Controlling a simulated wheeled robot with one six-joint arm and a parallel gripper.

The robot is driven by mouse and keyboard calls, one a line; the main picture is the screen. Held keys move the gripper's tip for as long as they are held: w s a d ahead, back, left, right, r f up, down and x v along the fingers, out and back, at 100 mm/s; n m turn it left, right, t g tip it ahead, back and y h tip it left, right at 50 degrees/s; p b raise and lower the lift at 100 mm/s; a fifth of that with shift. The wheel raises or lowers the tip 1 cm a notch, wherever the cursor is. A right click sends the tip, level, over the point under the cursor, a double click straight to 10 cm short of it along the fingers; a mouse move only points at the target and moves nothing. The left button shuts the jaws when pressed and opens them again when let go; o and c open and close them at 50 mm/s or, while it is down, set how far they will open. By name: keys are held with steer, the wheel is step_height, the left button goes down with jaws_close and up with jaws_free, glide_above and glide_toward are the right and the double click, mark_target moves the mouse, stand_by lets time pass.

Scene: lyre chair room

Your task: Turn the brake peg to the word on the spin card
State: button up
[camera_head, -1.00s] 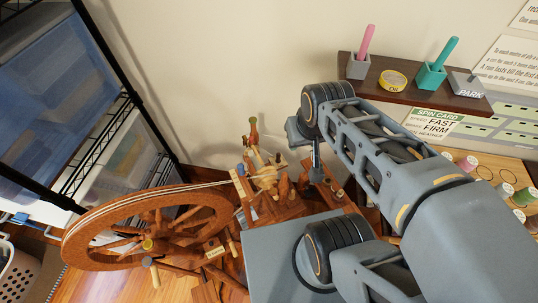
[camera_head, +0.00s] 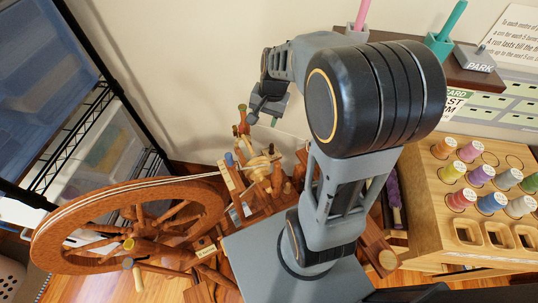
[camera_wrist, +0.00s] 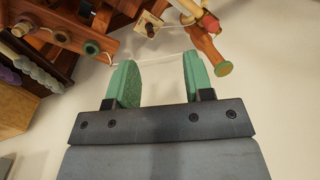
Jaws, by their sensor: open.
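The spinning wheel (camera_head: 75,212) stands at lower left in the head view. In the wrist view my gripper (camera_wrist: 160,72) has two green fingers, apart and empty. A turned red-brown peg with a green end (camera_wrist: 208,46) is just beyond the right finger. The spin card (camera_head: 455,104) is mostly hidden by my arm.
A wooden rack with several thread spools (camera_head: 480,175) stands at right. A dark shelf (camera_head: 462,72) on the wall holds a grey PARK block (camera_head: 478,62) and a teal holder (camera_head: 440,45). Wire shelving (camera_head: 85,120) stands at left. The wall behind my gripper is bare.

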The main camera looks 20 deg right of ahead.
mark_target(272, 144)
steer(key=w+d+f+m+y+b, duration=0.1)
steer(key=w+d+f+m, duration=0.1)
steer(key=f, duration=0.4)
steer(key=w+d+f+m+g+b, duration=0.1)
steer(key=w+d+f+m+b, duration=0.1)
steer(key=f, duration=0.4)
steer(key=w+d+f+m+y+b, duration=0.1)
steer(key=w+d+f+m+b, duration=0.1)
steer(key=f, duration=0.5)
steer(key=shift+w+d+f+m+y, duration=0.1)
steer(key=shift+d+m+y, duration=0.3)
steer(key=shift+m, duration=0.9)
steer(key=x, duration=0.4)
steer(key=d+b+x, duration=0.1)
steer(key=x, duration=0.1)
steer(key=shift+a+f, duration=0.15)
steer(key=shift+f, duration=0.35)
steer(key=shift+x, duration=0.8)
steer(key=shift+c, duration=0.2)
jaws_close()
steer(key=shift+g, duration=0.3)
steer(key=shift+s+n+g+h, duration=0.15)
steer(key=shift+n+g, duration=0.35)
steer(key=shift+n, duration=0.9)
steer(key=shift+s+n+g+h, duration=0.1)
steer(key=shift+n+g+h, duration=0.3)
steer(key=shift+n, duration=1)
